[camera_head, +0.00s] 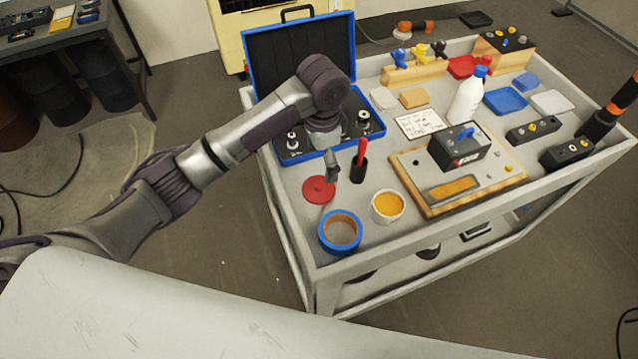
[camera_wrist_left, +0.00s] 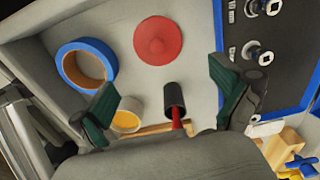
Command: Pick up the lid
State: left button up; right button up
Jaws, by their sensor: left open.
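The lid is a red disc with a small raised knob (camera_head: 317,190). It lies flat near the left edge of the cart top, and it also shows at the upper middle of the left wrist view (camera_wrist_left: 157,41). My left gripper (camera_head: 331,165) is above the cart, just behind the lid in the head view and apart from it. An open white tub with orange-yellow contents (camera_head: 388,207) stands right of the lid.
A blue tape roll (camera_head: 324,240) lies in front of the lid. A black holder with a red-handled item (camera_head: 359,168) stands close to my left gripper. An open blue case (camera_head: 291,155) is behind. A wooden board with a black box (camera_head: 432,203) lies to the right.

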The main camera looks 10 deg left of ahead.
aim_at(319, 185)
pick_arm(q)
notch_tip(319, 185, down, 4)
jog(key=shift+w+r, duration=0.1)
jog(key=shift+w, duration=0.05)
jog(key=shift+f, duration=0.25)
jog(key=f, duration=0.3)
jog(key=s+f+p, duration=0.1)
jog(key=shift+a+f, duration=0.15)
jog(key=shift+a, duration=0.1)
jog(key=shift+w+f, duration=0.1)
jog(key=shift+f, duration=0.25)
jog(key=shift+c, duration=1.6)
jog(key=shift+s, duration=0.2)
jog(key=c, duration=1.3)
jog(key=shift+c, duration=0.2)
pick_arm(e)
jog(key=shift+s+r, duration=0.5)
jog(key=shift+s, duration=0.15)
